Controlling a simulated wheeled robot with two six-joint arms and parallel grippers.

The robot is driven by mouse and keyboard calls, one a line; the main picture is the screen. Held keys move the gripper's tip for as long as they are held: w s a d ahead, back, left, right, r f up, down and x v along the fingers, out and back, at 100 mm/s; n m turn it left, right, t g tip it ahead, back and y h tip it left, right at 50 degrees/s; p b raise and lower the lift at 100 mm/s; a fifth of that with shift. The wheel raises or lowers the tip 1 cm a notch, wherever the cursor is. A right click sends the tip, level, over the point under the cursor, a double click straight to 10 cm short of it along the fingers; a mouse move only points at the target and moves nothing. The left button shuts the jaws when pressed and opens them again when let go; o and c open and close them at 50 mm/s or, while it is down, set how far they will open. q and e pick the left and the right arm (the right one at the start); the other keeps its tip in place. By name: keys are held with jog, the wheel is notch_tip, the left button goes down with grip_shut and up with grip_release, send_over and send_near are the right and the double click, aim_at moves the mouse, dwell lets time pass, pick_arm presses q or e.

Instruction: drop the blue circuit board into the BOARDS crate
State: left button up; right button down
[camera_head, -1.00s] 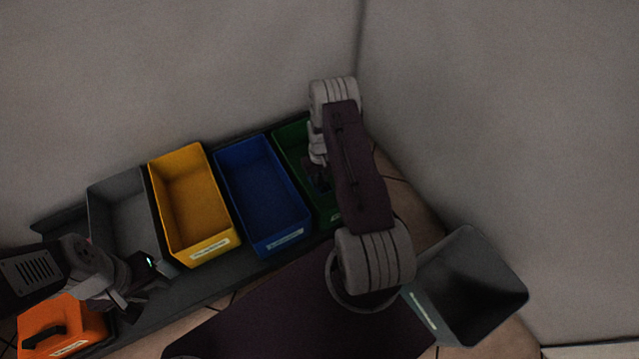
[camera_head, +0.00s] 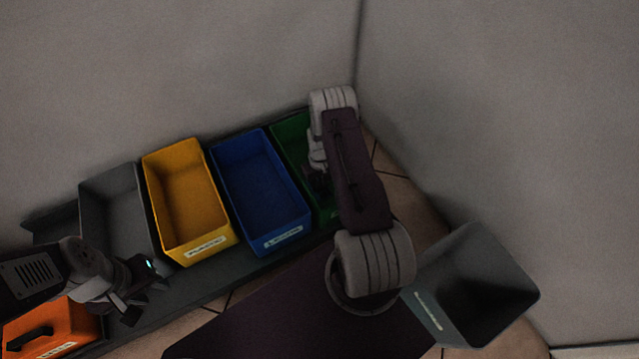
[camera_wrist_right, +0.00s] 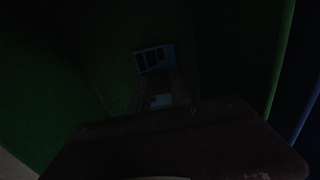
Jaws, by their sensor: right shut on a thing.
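The blue circuit board (camera_wrist_right: 153,58) shows in the right wrist view as a small, dim blue piece at the tips of my right gripper (camera_wrist_right: 158,80). The gripper is shut on it, inside the green crate (camera_wrist_right: 115,50). In the head view the green crate (camera_head: 290,140) stands at the right end of the crate row, partly hidden by my right arm, and its label cannot be read. My right gripper (camera_head: 317,182) is mostly hidden there, and the board cannot be made out. My left gripper (camera_head: 142,300) is open and empty at the lower left, near the grey crate.
A blue crate (camera_head: 262,242), a yellow crate (camera_head: 178,245) and a grey crate (camera_head: 90,205) stand left of the green one. An orange case (camera_head: 70,322) is at the lower left. A dark grey bin (camera_head: 440,285) stands at the right. Walls close in behind.

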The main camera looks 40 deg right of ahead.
aim_at(320, 186)
jog(key=c, duration=1.2)
grip_release()
jog(key=shift+f, duration=0.1)
notch_tip(320, 186, up, 13)
jog(key=p, duration=0.9)
jog(key=s+a+r, duration=0.3)
jog(key=a+r, duration=0.6)
jog(key=r, duration=0.5)
jog(key=shift+n+t, duration=0.5)
jog(key=shift+t, duration=0.1)
jog(key=s+a+r, duration=0.2)
jog(key=s, duration=0.2)
jog(key=s+a+r, duration=0.3)
jog(key=s, duration=0.1)
jog(key=s+a+r, duration=0.3)
jog(key=s, duration=0.1)
jog(key=shift+a+r, duration=0.2)
jog(key=shift+a, duration=0.05)
